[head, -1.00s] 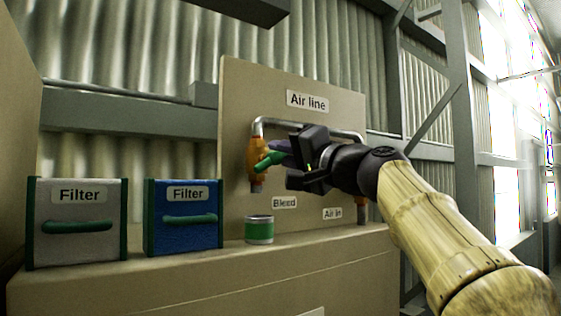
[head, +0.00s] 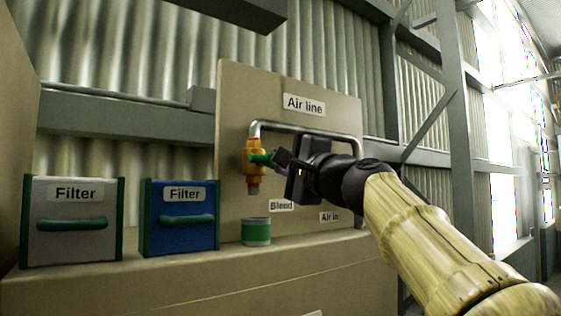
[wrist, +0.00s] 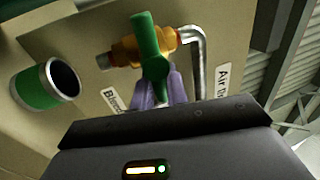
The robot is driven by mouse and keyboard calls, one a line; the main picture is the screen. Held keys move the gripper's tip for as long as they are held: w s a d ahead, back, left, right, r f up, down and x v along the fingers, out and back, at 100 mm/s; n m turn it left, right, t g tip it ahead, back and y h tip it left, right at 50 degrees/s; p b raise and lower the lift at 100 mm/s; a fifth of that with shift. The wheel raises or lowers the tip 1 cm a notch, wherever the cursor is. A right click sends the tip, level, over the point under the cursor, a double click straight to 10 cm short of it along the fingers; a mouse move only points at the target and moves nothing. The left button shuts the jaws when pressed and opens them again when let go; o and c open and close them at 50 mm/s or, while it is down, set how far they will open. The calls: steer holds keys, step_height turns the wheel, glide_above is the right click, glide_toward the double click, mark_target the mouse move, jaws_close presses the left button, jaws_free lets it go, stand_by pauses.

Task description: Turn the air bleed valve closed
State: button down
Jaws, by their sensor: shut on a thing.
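The air bleed valve (head: 253,170) has an orange-brass body, upright at the left end of the pipe, and also shows in the wrist view (wrist: 128,50). Its green lever (head: 262,158) sticks out sideways to the right, across the body. In the wrist view the green lever (wrist: 150,45) crosses the brass body about square. My gripper (head: 279,161) comes from the right and is shut on the lever's near end. Its purple fingers (wrist: 157,90) show on both sides of the lever there. The fingertips are partly hidden behind the lever.
A green-banded cup (head: 256,233) stands on the ledge below the valve outlet. A blue filter box (head: 181,236) and a grey filter box (head: 70,245) stand to the left. The bent pipe (head: 320,130) and the panel (head: 235,110) lie close behind my gripper.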

steer(key=shift+w+f, duration=0.1)
steer(key=shift+f, duration=0.05)
steer(key=c, duration=1.5)
jaws_free()
steer(key=shift+d, duration=0.1)
steer(key=shift+o, duration=0.2)
steer(key=b+v, duration=0.8)
steer(key=v, duration=0.9)
steer(key=shift+s, duration=0.25)
